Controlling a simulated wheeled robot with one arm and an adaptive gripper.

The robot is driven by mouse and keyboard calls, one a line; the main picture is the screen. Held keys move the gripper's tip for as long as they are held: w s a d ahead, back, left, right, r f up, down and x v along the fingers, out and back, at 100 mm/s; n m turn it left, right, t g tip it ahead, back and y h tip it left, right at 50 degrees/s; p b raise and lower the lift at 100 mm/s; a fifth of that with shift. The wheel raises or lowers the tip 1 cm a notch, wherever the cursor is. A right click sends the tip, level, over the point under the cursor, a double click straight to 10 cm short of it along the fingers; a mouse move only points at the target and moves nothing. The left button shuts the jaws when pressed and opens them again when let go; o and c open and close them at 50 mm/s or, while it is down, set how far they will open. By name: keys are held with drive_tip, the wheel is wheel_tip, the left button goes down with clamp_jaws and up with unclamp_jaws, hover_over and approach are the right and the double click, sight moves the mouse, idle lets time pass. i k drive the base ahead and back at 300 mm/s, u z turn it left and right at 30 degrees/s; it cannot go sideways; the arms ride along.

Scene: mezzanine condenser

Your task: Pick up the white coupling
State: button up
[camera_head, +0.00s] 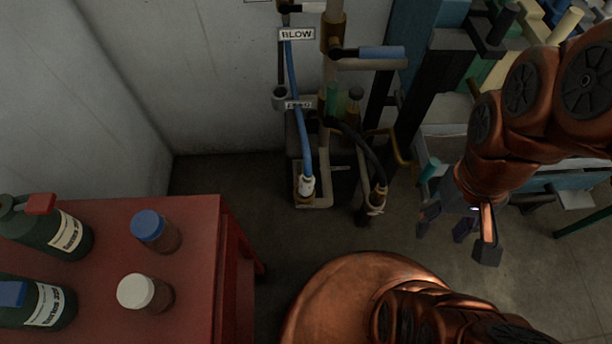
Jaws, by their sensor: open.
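A white coupling (307,186) is at the lower end of a blue hose (298,110), low by the back wall. It sits at a brass-coloured fitting over a small pale tray (322,201); whether it is fastened there I cannot tell. My gripper (459,236) hangs at the right with its dark fingers spread and pointing down. It is open and empty, well to the right of the coupling and apart from it.
A red cabinet (200,215) at the left carries dark bottles (65,238), a blue-capped jar (157,232) and a white-capped jar (146,292). A black hose (362,150) with a brass end (376,202) hangs right of the coupling. Dark floor (235,185) is clear left of the tray.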

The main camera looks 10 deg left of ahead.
sight(306, 185)
drive_tip(key=u, duration=0.75)
drive_tip(key=k, duration=1)
drive_tip(key=u, duration=1.45)
